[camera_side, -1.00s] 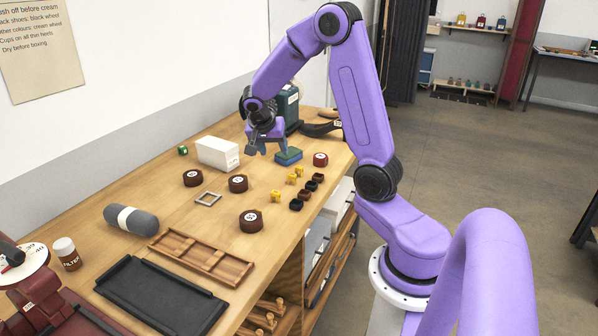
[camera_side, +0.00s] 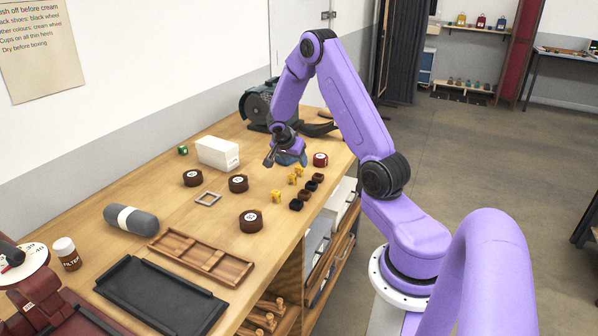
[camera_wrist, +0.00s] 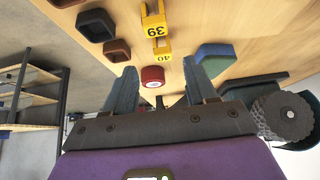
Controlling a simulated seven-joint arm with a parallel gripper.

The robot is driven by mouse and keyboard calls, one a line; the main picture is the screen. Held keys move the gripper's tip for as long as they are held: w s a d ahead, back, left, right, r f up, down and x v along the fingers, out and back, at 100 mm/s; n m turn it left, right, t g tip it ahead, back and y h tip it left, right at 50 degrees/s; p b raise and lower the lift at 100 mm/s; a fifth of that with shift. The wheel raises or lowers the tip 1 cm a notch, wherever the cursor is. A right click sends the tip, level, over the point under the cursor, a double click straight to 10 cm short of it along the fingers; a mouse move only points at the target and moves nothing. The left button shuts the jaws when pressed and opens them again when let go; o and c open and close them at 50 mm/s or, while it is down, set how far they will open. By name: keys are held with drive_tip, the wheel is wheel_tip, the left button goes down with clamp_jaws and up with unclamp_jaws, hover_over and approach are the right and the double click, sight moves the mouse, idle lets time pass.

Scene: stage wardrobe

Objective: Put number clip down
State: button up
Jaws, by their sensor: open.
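Several small yellow number clips stand on the bench. In the wrist view, one reads 39 (camera_wrist: 155,24) and another reads 40 (camera_wrist: 162,49). In the side view, a yellow clip (camera_side: 276,196) stands nearest the brown round tins, and two more (camera_side: 292,179) stand further back. My gripper (camera_wrist: 160,88) is open, with no clip between its fingers. In the side view, my gripper (camera_side: 282,159) hangs above the back part of the bench, behind the clips. It partly hides the blue-green block.
Small dark and brown cups (camera_side: 297,204) line the bench's right edge. A red tin (camera_side: 320,159) stands near the blue-green block (camera_wrist: 216,60). A grinder (camera_side: 258,104) stands at the back.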

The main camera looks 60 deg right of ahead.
sight(299, 167)
drive_tip(key=shift+d+x, duration=0.25)
drive_tip(key=shift+x, duration=3.25)
drive_tip(key=shift+w+r, duration=0.15)
drive_tip(key=shift+w, duration=0.05)
drive_tip(key=c, duration=1)
